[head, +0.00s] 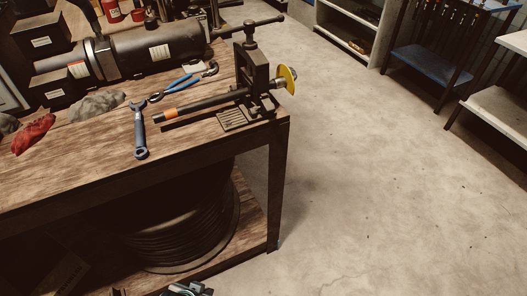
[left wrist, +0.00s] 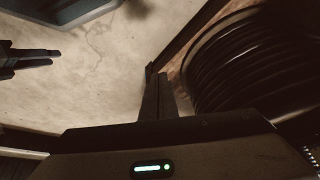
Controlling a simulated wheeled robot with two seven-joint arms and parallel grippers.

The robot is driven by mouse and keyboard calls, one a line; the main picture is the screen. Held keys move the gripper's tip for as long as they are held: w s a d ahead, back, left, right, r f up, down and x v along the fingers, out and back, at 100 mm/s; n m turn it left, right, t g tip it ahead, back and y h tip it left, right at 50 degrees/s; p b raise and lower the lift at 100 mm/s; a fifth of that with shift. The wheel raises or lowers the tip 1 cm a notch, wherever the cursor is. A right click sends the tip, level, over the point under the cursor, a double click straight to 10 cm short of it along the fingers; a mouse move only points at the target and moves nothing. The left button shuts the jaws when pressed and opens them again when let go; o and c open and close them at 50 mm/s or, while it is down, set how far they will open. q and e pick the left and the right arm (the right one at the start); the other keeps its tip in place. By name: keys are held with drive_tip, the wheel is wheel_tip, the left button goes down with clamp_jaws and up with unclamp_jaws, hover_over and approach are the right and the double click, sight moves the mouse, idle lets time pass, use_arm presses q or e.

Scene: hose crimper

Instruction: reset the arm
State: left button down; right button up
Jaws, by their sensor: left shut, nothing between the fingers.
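My left gripper (head: 188,289) shows only in part at the bottom edge of the head view, low in front of the bench. In the left wrist view its dark fingers (left wrist: 157,85) are together with nothing between them. They point toward the floor and the bench's lower part. A dark two-pronged part at the left edge of the left wrist view looks like my right gripper (left wrist: 35,57); whether it is open is unclear. The crimper (head: 257,80), with a yellow disc, stands on the bench corner.
A black hose coil (head: 185,240) sits on the lower shelf. The floor (head: 390,180) to the right is clear.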

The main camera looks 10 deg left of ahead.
use_arm(q)
drive_tip(key=s+d+f+t, duration=0.1)
drive_tip(key=d+f, duration=0.1)
drive_tip(key=f, duration=0.9)
drive_tip(key=s+d+f+t+h, duration=0.1)
drive_tip(key=d+f, duration=0.1)
drive_tip(key=f, duration=1)
drive_tip(key=shift+m+t, duration=0.3)
drive_tip(key=shift+t, duration=0.1)
